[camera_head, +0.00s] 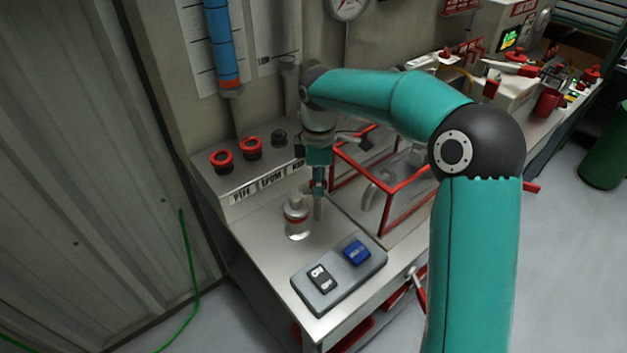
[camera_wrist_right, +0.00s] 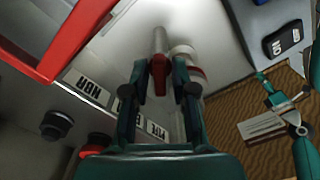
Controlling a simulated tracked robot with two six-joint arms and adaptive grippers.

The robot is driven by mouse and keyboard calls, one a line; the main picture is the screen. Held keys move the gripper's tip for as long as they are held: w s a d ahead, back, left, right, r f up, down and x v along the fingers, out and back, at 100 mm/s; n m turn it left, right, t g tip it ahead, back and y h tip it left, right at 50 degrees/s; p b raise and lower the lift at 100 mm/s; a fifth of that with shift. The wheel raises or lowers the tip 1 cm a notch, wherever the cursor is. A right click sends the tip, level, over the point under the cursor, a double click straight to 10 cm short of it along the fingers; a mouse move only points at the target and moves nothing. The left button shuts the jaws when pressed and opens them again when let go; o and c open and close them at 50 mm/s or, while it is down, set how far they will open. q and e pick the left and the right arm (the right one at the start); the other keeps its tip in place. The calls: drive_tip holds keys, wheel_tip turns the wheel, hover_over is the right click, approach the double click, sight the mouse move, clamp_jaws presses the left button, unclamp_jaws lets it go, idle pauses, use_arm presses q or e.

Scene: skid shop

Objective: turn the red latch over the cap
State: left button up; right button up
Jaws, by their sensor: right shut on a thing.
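My right gripper (camera_head: 318,186) points down over the bench, just right of a grey cap fitting (camera_head: 296,214) with a red band. In the right wrist view my right gripper (camera_wrist_right: 163,88) is shut on the red latch (camera_wrist_right: 158,74), whose red end shows between the fingertips. A pale metal bar (camera_wrist_right: 159,40) extends beyond the red part. The cap fitting (camera_wrist_right: 188,58) stands close beside it, partly hidden by one finger. In the head view the fingers hide most of the latch. My left gripper does not show clearly in either view.
A grey switch box (camera_head: 340,278) with a black and a blue rocker sits at the bench front. A red-framed clear guard (camera_head: 388,206) stands close right of the gripper. A labelled panel with red-ringed knobs (camera_head: 222,159) is behind left. Bare bench lies around the fitting.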

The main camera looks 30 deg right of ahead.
drive_tip(key=shift+n, duration=0.3)
drive_tip(key=shift+r+n+p, duration=0.1)
drive_tip(key=shift+n+p, duration=0.3)
drive_tip(key=shift+n, duration=0.7)
drive_tip(key=o, duration=0.7)
